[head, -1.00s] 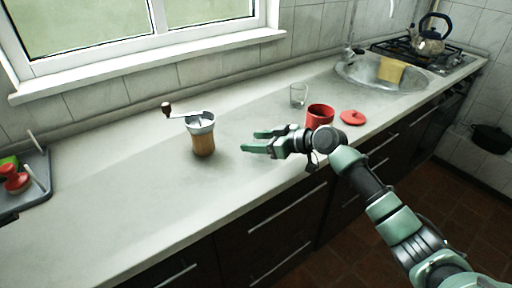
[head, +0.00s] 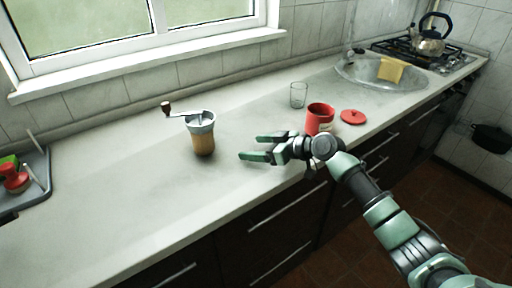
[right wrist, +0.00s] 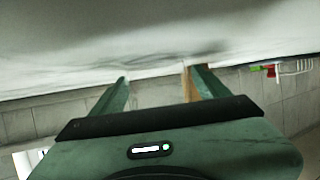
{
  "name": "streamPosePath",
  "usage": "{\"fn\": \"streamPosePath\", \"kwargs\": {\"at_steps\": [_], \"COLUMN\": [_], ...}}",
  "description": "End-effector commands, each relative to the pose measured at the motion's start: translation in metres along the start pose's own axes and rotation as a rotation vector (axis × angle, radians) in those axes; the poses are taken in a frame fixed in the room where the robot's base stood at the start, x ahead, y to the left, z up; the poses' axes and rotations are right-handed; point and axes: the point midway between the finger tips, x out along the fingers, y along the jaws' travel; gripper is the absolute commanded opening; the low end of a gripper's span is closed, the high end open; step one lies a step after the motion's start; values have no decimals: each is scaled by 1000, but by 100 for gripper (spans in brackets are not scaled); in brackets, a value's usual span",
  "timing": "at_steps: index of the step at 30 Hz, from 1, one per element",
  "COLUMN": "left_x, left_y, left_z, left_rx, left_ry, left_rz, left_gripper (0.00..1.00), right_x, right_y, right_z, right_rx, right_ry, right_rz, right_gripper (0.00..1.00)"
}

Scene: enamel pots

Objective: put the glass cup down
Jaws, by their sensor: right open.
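The glass cup (head: 298,95) is clear and stands upright on the counter, behind and left of the red pot. My right gripper (head: 248,148) is over the counter in front of the cup and apart from it. Its fingers point left, toward the coffee grinder. It is open, with nothing visible between its fingers. In the right wrist view, the two green fingers (right wrist: 158,90) stand apart. The cup does not show in that view. My left gripper is not in view.
A wooden coffee grinder (head: 203,140) stands left of my right gripper. The red pot (head: 319,117) is close behind my right wrist, with a red lid (head: 353,117) beside it. The sink (head: 365,77) is farther back. The counter's left part (head: 110,190) is clear.

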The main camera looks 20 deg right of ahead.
Motion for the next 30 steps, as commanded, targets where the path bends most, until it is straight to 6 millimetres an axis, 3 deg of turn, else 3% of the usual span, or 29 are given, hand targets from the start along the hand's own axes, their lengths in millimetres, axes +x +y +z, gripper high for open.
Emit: {"fn": "streamPosePath", "kwargs": {"at_steps": [5,18,24,30], "left_x": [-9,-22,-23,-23], "left_y": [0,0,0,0], "left_z": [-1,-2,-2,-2], "left_rx": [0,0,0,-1], "left_ry": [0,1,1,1], "left_rz": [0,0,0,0], "left_gripper": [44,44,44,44], "right_x": [-17,-104,-120,-121], "right_y": [1,0,0,0], "right_z": [-3,-1,-2,-2], "right_rx": [0,0,0,0], "right_ry": [-1,-3,-1,1], "right_rz": [1,1,-1,-1], "right_gripper": [76,76,76,76]}}
